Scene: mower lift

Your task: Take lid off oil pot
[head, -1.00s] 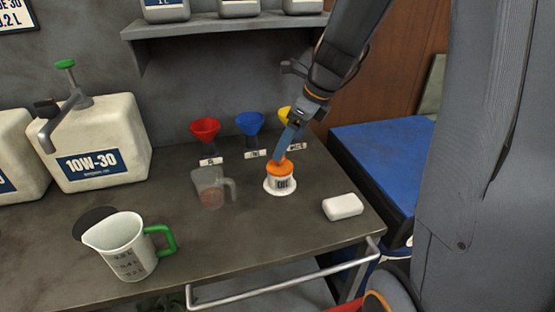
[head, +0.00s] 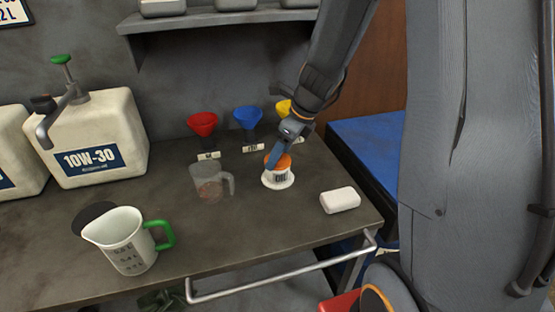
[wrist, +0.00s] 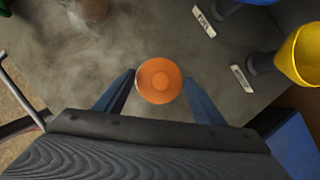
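The oil pot (head: 278,180) is a small white pot with dark lettering, standing upright on a white base on the bench. Its orange lid (head: 284,163) is on top and is partly hidden by my gripper in the head view. In the wrist view the round orange lid (wrist: 159,81) lies between the tips of my blue fingers. My gripper (wrist: 158,88) is open there, with a gap on each side of the lid. In the head view my gripper (head: 274,160) comes down from the upper right, over the pot.
A clear jug (head: 209,182) stands close left of the pot. A white block (head: 340,200) lies to its right. Red (head: 202,122), blue (head: 248,117) and yellow (head: 283,107) funnels stand behind. A white measuring jug (head: 128,240) and a 10W-30 canister (head: 95,135) are further left.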

